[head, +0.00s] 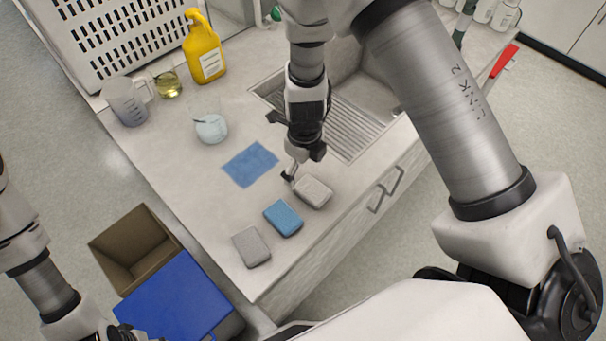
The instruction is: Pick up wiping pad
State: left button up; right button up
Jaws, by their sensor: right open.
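Three small pads lie in a row near the counter's front edge: a light grey pad (314,191), a blue pad (283,217) and a darker grey pad (251,246). A flat blue cloth (249,164) lies behind them. Which one is the wiping pad, I cannot tell. My right gripper (290,178) points down beside the light grey pad, at its left end. It is open and holds nothing that I can see. Whether a finger touches the pad is unclear. My left arm shows at the lower left, but its fingers are out of the picture.
A sink (350,115) lies behind and right of my right gripper. A beaker (210,127), a jug (126,102), a small flask (168,84) and a yellow bottle (204,48) stand at the back left. A brown bin (135,250) and a blue bin (175,300) stand left of the counter.

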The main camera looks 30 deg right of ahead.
aim_at(309, 187)
jog(key=shift+s+d+f, duration=0.15)
jog(key=shift+s+f, duration=0.7)
jog(key=shift+s, duration=0.2)
jog(key=shift+s+d+f, duration=0.15)
jog(key=shift+s+f, duration=0.05)
jog(key=shift+f, duration=0.7)
jog(key=f, duration=0.1)
jog(key=w+f, duration=0.1)
jog(key=shift+f+b, duration=0.35)
jog(key=shift+w, duration=0.2)
jog(key=shift+s+r, duration=0.15)
jog(key=shift+s, duration=0.1)
jog(key=c, duration=0.3)
jog(key=shift+s, duration=0.15)
jog(key=c, duration=0.6)
pick_arm(q)
jog(key=shift+s+f, duration=0.15)
jog(key=shift+s, duration=0.5)
